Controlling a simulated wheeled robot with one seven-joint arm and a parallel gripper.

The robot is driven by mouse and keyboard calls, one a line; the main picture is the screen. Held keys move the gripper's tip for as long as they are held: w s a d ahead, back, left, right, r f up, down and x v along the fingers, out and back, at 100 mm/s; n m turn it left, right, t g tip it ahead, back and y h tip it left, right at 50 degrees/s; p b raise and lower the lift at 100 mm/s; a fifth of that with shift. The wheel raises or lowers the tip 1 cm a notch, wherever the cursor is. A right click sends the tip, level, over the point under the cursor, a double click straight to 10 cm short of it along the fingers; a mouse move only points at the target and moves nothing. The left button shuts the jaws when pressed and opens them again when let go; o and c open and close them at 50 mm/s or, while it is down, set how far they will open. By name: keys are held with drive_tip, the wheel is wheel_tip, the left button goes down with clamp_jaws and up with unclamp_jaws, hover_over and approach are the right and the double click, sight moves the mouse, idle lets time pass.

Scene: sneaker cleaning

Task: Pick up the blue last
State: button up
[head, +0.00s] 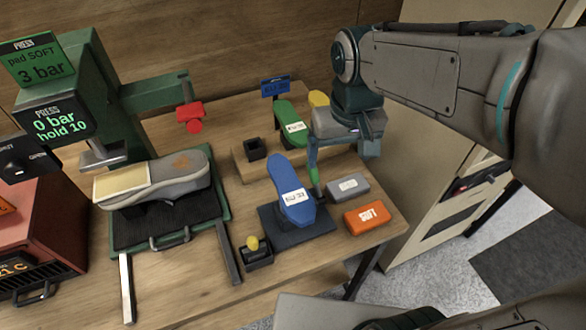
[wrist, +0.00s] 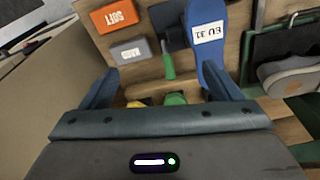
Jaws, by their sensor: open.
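The blue last (head: 283,172) stands tilted on a dark square base (head: 322,226), with a white size label on its face. In the wrist view the blue last (wrist: 213,62) runs down behind the right finger, with its label upside down. My gripper (head: 341,166) is open and empty, to the right of the blue last's upper part in the head view. In the wrist view my gripper (wrist: 158,88) has its fingers spread wide, with the blue last toward the right finger, not centred. Whether a finger touches it cannot be told.
A green last (head: 290,122) and a yellow last (head: 318,98) stand behind on a wooden block. A sneaker (head: 185,178) sits in the green press at left.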

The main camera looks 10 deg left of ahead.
drive_tip(key=n+g, duration=0.1)
drive_tip(key=n, duration=0.1)
hover_over(289, 185)
wheel_tip(289, 185, down, 2)
wheel_tip(289, 185, down, 14)
drive_tip(key=shift+f+p, duration=0.1)
drive_tip(key=shift+p, duration=0.45)
drive_tip(key=c, duration=1)
